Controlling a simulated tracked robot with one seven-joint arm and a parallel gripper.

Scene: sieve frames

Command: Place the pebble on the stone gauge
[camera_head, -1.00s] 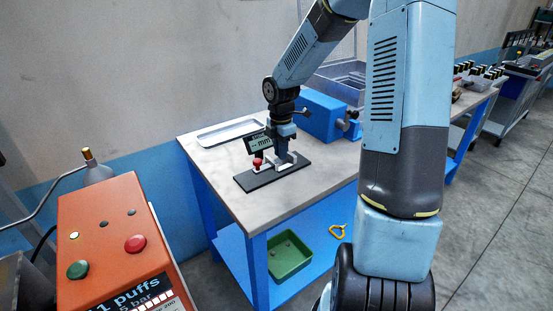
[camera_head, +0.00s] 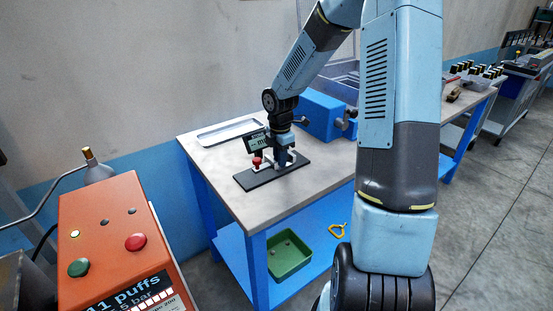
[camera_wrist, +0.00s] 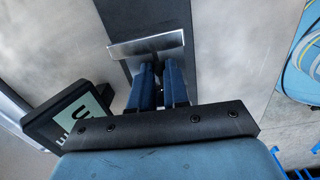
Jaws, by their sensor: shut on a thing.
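The stone gauge has a dark flat base (camera_head: 262,181), a tilted digital display (camera_head: 257,143) and a red knob (camera_head: 256,161), and sits on the workbench. In the wrist view its display (camera_wrist: 72,117) is at the left and a bright metal plate (camera_wrist: 146,45) is just beyond the fingers. My gripper (camera_head: 283,160) points down over the gauge, low above its base. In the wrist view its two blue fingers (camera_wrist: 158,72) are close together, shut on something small. The pebble itself is hidden between or below the fingertips. I cannot tell whether it touches the gauge.
The workbench (camera_head: 228,170) has a shallow metal tray (camera_head: 229,132) at the back left and a blue vise-like box (camera_head: 322,116) close behind my gripper. An orange control box (camera_head: 115,235) stands front left.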

